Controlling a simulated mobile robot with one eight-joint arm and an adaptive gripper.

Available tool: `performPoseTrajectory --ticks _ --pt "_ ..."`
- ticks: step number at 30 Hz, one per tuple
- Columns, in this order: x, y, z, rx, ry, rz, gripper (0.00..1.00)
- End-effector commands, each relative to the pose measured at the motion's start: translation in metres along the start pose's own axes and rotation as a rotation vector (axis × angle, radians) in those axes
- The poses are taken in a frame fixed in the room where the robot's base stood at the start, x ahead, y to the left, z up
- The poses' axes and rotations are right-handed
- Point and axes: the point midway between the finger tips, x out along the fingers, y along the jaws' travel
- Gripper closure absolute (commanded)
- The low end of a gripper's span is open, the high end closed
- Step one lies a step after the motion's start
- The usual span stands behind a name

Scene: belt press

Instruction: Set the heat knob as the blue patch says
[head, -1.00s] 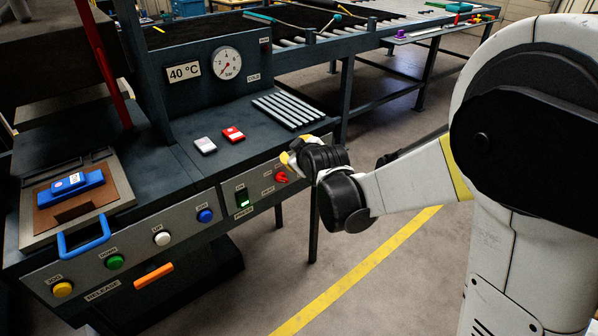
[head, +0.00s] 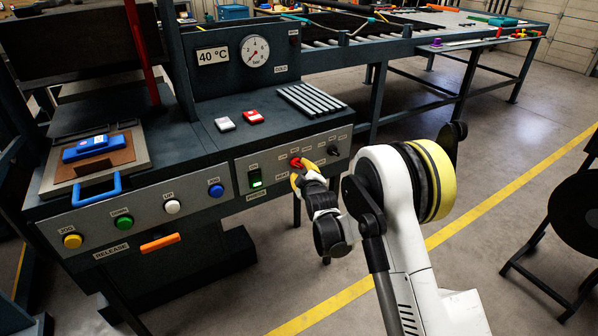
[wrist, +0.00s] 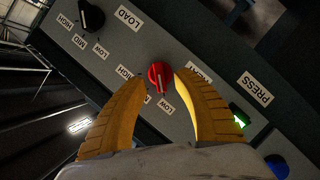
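The red knob (head: 297,163) sits on the press's sloped front panel. In the wrist view the red knob (wrist: 159,77) has a white pointer line aimed roughly at a LOW label. A HIGH label shows at its left; another label is partly hidden by a finger. My gripper (wrist: 158,80) has its yellow fingers apart, one on each side of the red knob; contact is unclear. In the head view my gripper (head: 300,176) is right at the knob. The blue patch (head: 97,144) lies on a brown piece in the press at left; its white label is too small to read.
A black LOAD knob (wrist: 91,16) is beside the red one. A green-lit switch (head: 255,180) and blue button (head: 215,190) are to the left. A white block (head: 225,124) and red block (head: 253,117) lie on the top. A black stool (head: 565,215) stands right.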

Motion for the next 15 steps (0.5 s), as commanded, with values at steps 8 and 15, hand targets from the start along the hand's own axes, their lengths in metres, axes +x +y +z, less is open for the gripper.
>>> performPoseTrajectory --ticks 8,15 --pt "0.033 0.000 0.001 0.001 0.000 0.000 0.65" --pt "0.035 0.001 0.000 0.001 0.000 0.000 0.65"
